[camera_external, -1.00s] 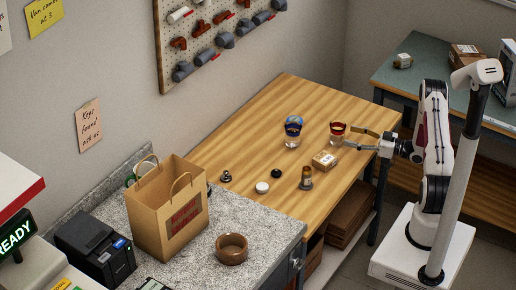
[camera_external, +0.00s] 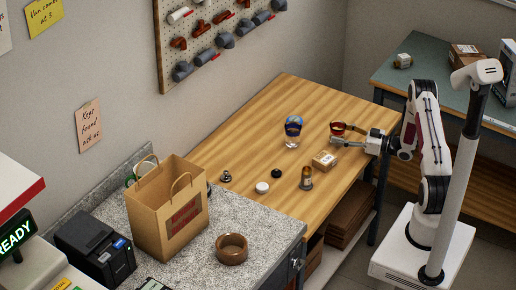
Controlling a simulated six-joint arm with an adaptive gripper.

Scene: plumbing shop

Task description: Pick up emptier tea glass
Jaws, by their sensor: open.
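One small glass (camera_external: 338,128) with a red-brown band near its top stands toward the right end of the wooden table. The tea level in either glass is too small to tell. My gripper (camera_external: 340,135) is open and level at the red-banded glass, coming from the right. Its fingers overlap that glass in the picture and hide its lower part. I cannot tell whether they touch it.
A brown-and-grey fitting (camera_external: 306,178), a black cap (camera_external: 276,173), a white round piece (camera_external: 262,187) and a dark stopper (camera_external: 226,176) stand nearer the counter. The table's back left is clear.

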